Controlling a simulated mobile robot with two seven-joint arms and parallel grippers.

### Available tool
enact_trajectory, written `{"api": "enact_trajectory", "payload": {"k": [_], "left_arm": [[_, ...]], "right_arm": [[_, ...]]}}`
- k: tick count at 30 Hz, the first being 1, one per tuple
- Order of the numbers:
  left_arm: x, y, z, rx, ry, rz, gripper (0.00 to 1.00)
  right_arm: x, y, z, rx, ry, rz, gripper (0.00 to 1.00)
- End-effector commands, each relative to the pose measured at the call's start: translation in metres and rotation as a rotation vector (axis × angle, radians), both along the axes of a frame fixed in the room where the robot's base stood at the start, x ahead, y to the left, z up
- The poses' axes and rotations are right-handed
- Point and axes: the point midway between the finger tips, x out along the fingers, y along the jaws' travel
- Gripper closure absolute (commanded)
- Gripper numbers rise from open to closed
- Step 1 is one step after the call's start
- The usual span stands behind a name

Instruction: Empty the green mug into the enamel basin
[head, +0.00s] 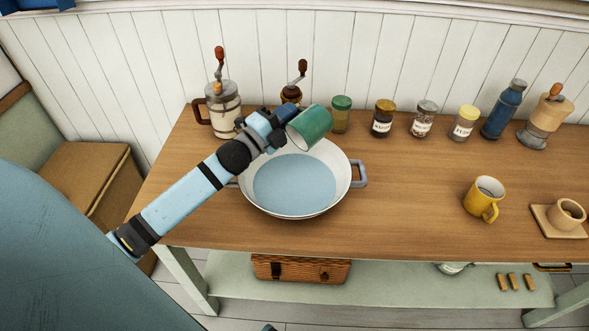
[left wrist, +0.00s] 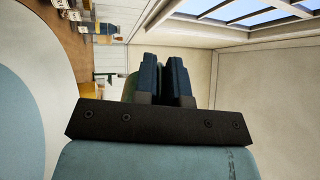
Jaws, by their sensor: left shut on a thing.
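The green mug (head: 312,124) is steeply tilted above the back part of the enamel basin, its pale rim low and toward the basin. My left gripper (head: 284,116) is shut on the mug at its upper left side. In the left wrist view the two fingers (left wrist: 163,80) are close together, with a little of the green mug (left wrist: 132,86) showing beside them. The white enamel basin (head: 343,172) stands upright on the table, with a flat pale blue area inside. I see no stream from the mug, and its inside is hidden. My right gripper is not in view.
The wooden table (head: 400,200) is clear right of the basin. A yellow mug (head: 483,198) and a small cup (head: 566,213) on a board stand further right. Grinders, several jars and a blue bottle (head: 503,110) line the back. A wicker basket (head: 300,269) sits below.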

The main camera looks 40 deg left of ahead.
Motion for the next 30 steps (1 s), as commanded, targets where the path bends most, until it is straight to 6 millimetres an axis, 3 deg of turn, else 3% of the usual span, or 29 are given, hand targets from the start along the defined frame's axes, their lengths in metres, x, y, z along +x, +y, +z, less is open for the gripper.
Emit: {"api": "enact_trajectory", "payload": {"k": [30], "left_arm": [[-0.005,0.001,0.013,-0.029,-0.110,0.000,1.00]], "right_arm": [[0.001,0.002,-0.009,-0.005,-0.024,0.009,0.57]]}}
